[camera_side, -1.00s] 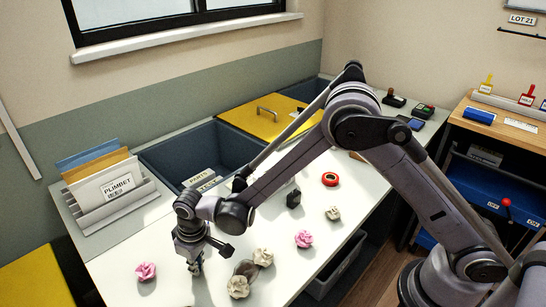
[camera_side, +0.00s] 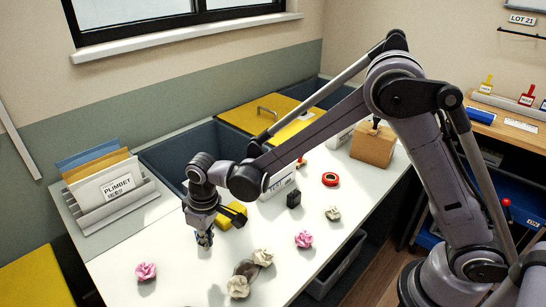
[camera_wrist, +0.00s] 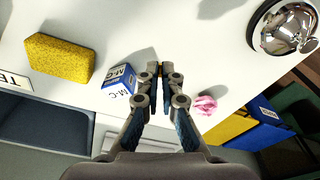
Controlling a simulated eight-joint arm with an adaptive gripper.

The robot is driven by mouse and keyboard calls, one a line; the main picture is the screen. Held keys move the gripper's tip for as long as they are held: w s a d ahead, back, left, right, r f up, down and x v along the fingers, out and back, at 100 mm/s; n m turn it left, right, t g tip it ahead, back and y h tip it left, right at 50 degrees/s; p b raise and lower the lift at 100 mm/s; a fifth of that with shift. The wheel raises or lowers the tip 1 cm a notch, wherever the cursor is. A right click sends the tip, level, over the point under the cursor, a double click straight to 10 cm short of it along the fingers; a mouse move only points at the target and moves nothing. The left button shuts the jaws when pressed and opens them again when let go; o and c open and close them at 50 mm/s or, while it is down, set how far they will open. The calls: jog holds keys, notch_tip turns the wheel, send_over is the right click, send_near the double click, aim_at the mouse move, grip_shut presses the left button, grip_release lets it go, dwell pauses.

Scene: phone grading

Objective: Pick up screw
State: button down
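My gripper (camera_side: 205,244) points down above the front left of the white table in the side view. In the wrist view its fingertips (camera_wrist: 160,70) are nearly together. A small orange-brown piece shows in the narrow gap between them. It is too small to tell whether it is the screw. No other screw can be made out in either view. The fingertips hide what lies directly under them.
A yellow sponge (camera_wrist: 58,58) and a blue labelled box (camera_wrist: 118,78) are left of the fingers in the wrist view. A pink crumpled ball (camera_wrist: 205,104) and silver bell (camera_wrist: 287,32) are right. A cardboard box (camera_side: 372,148) stands farther back.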

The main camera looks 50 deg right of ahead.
jog(key=d+r, duration=0.4)
jog(key=d, duration=0.3)
jog(key=shift+s+d+r, duration=0.2)
jog(key=shift+d+r, duration=0.05)
jog(key=shift+d, duration=0.05)
